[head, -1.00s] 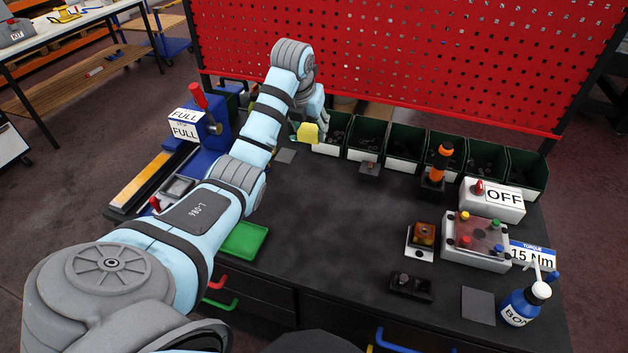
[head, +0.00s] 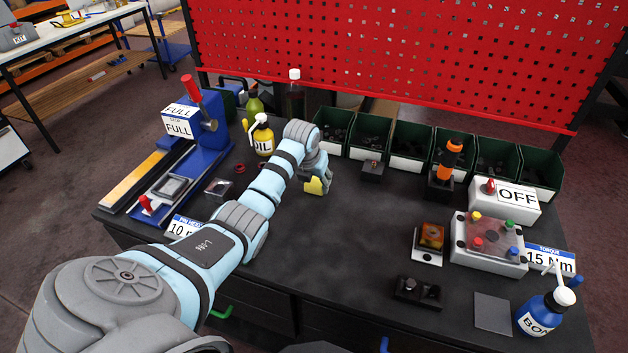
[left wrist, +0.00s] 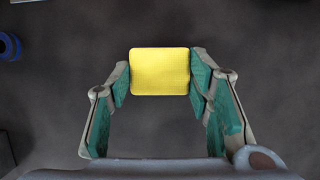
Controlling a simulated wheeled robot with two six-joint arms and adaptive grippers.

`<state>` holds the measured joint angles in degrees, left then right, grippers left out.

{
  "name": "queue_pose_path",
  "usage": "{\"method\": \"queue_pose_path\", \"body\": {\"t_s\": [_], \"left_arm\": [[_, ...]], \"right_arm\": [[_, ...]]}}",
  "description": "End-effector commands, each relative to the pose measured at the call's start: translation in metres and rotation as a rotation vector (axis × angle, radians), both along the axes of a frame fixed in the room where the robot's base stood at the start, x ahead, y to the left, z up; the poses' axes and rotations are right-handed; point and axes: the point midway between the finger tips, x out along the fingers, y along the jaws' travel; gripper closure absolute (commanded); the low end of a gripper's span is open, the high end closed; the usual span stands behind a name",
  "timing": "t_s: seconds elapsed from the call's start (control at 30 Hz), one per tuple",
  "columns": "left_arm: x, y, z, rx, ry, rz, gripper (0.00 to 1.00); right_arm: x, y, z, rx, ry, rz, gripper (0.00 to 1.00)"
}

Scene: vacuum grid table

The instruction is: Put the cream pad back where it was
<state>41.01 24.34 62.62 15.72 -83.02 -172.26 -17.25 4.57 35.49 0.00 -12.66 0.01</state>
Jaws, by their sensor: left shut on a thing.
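My left gripper (head: 316,178) is shut on a yellow pad (head: 315,187), over the middle-left part of the dark table (head: 330,245). In the left wrist view the pad (left wrist: 160,72) is a plain rounded block, gripped by its two sides between the green-lined fingers. Its height above the table is hard to judge. I see no other pad of a cream colour. A grey square mat (head: 493,313) lies flat at the front right. My right gripper is not in view.
Green bins (head: 405,145) line the back. A yellow oil bottle (head: 262,137) and a blue press (head: 200,150) stand at the left. A switch box (head: 503,200), an orange-topped tool (head: 447,165) and a blue bottle (head: 540,312) are at the right. The table's middle is clear.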

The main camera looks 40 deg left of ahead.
Motion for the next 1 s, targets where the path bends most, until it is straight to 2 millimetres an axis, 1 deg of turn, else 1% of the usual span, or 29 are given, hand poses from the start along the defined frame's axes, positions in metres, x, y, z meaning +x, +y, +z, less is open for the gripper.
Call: {"method": "queue_pose_path", "body": {"t_s": [0.1, 0.13, 0.23, 0.27, 0.53, 0.67, 0.77, 0.87, 0.9, 1.0], "left_arm": [[0.000, 0.000, -0.003, 0.000, 0.000, 0.000, 0.80], [0.000, 0.000, -0.003, 0.000, 0.000, 0.000, 0.53], [0.000, 0.000, -0.002, 0.000, 0.000, 0.000, 0.37], [0.000, 0.000, -0.002, 0.000, 0.000, 0.000, 0.34], [0.000, 0.000, -0.001, 0.000, 0.000, 0.000, 0.34], [-0.001, 0.000, 0.008, 0.002, -0.002, 0.000, 0.34], [-0.008, -0.002, 0.026, 0.004, -0.004, 0.000, 0.34], [-0.017, -0.006, 0.052, 0.003, -0.004, -0.001, 0.34], [-0.022, -0.007, 0.063, 0.004, -0.005, -0.001, 0.34], [-0.032, -0.011, 0.087, 0.003, -0.004, -0.001, 0.34]], "right_arm": [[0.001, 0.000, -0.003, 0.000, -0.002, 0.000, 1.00], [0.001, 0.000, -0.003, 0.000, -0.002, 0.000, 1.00], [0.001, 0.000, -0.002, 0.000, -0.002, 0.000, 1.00], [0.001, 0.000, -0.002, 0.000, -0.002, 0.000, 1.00], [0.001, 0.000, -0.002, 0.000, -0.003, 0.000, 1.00], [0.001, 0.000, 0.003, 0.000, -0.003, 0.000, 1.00], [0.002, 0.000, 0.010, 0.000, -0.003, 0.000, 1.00], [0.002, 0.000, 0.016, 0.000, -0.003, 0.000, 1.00], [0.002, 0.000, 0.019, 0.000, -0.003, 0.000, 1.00], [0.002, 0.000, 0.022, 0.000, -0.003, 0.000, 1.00]]}}
